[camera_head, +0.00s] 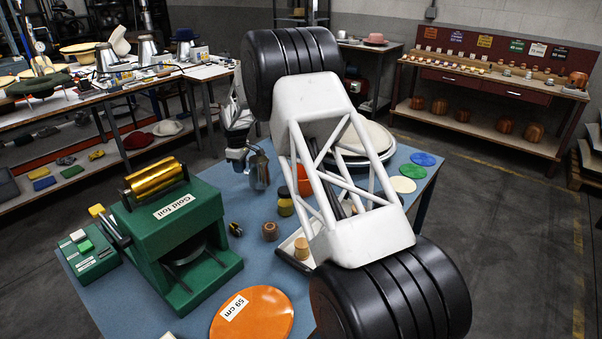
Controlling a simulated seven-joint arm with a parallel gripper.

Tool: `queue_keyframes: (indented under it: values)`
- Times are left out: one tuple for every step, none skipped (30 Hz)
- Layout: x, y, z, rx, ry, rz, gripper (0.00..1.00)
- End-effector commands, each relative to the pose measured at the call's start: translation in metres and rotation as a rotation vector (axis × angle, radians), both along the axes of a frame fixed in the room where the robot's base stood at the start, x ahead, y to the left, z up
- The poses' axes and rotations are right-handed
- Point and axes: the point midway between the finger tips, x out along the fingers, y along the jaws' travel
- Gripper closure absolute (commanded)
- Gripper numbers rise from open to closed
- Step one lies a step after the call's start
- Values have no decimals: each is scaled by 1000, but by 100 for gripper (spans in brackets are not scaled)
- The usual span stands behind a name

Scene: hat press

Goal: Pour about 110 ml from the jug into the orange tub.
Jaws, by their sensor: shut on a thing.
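The grey metallic jug (260,170) is at the end of my arm, left of my white arm link, over the far part of the blue table. My gripper (246,158) is shut on it; the fingers are small and partly blurred into the jug. The jug looks roughly upright, and its contents cannot be seen. The orange tub (304,181) stands just right of the jug, apart from it in the picture. My arm link hides most of the tub, and its inside cannot be seen.
On the blue table (213,171), a small dark jar with a yellow band (285,203) stands in front of the tub. A green foil press (180,240) fills the left. An orange disc (252,315) lies at the front. Wooden pieces (270,231) stand mid-table.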

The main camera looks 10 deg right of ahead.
Motion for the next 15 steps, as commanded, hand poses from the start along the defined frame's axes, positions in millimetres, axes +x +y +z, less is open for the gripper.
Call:
queue_keyframes:
  values:
    - [3, -4, -5, 0, 0, 24, 100]
    - [4, -6, -7, 0, 0, 40, 100]
    - [6, -8, -10, 0, -1, 58, 100]
    - [7, -10, -12, 0, -1, 71, 100]
    - [8, -11, -14, 0, -1, 81, 100]
    - [9, -13, -16, 0, -1, 95, 100]
    - [10, -14, -17, 1, -1, 102, 100]
    - [10, -15, -18, 1, -1, 109, 100]
    - [11, -16, -19, 0, -2, 117, 100]
    - [11, -16, -19, 0, -2, 121, 100]
    - [12, -17, -20, 0, -2, 124, 100]
    - [12, -17, -20, 0, -2, 127, 100]
    - [12, -17, -20, 0, -2, 128, 100]
    - [12, -17, -20, 0, -2, 129, 100]
    - [12, -17, -21, 0, -2, 129, 100]
